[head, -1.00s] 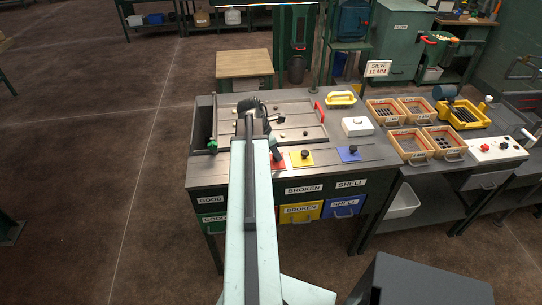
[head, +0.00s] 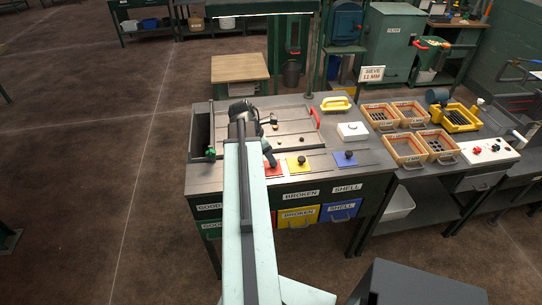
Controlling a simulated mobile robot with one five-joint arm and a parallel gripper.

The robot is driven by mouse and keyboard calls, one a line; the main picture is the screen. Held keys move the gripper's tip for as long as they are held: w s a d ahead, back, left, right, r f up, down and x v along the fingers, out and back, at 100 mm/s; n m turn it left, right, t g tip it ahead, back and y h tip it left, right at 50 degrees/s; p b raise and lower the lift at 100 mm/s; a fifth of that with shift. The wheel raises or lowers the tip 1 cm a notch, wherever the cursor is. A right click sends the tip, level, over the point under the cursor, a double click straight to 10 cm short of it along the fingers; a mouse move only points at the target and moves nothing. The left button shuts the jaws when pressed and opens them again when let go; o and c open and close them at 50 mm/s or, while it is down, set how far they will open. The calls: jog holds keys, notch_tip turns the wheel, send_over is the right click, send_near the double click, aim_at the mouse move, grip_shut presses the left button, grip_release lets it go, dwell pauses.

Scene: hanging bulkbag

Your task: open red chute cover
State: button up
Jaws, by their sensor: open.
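The red chute cover (head: 274,171) is a small flat plate on the front part of the grey sorting table. Its left side is hidden behind my arm, and its knob cannot be made out. My gripper (head: 270,160) is dark and points down right over the red cover's back edge. It is open. Whether it touches the cover or stands around a knob is too small to tell.
A yellow cover (head: 298,165) and a blue cover (head: 346,160), each with a black knob, lie to the right. Behind them are a shallow tray (head: 295,127) with a red handle, a white box (head: 352,131) and a yellow-handled tool (head: 335,104).

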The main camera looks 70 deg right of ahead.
jog(key=p+v, duration=0.3)
jog(key=v, duration=0.2)
jog(key=w+a+f+n+t, duration=0.1)
jog(key=w+a+n, duration=0.2)
jog(key=w+a, duration=0.9)
jog(key=w+a+n+t, duration=0.1)
jog(key=w+a+n, duration=0.2)
jog(key=w+a, duration=0.85)
jog(key=w+a+f+m+t, duration=0.1)
jog(key=w+a, duration=0.4)
jog(key=a, duration=0.4)
jog(key=w+a+t, duration=0.1)
jog(key=w+a, duration=0.3)
jog(key=a, duration=0.5)
jog(key=s+a+m+y, duration=0.1)
jog(key=a+m+y, duration=0.2)
jog(key=a+m, duration=1.1)
jog(key=shift+s+a+f+g+b, duration=0.2)
jog(key=shift+a+f+g+b, duration=0.2)
jog(key=shift+a+f, duration=0.1)
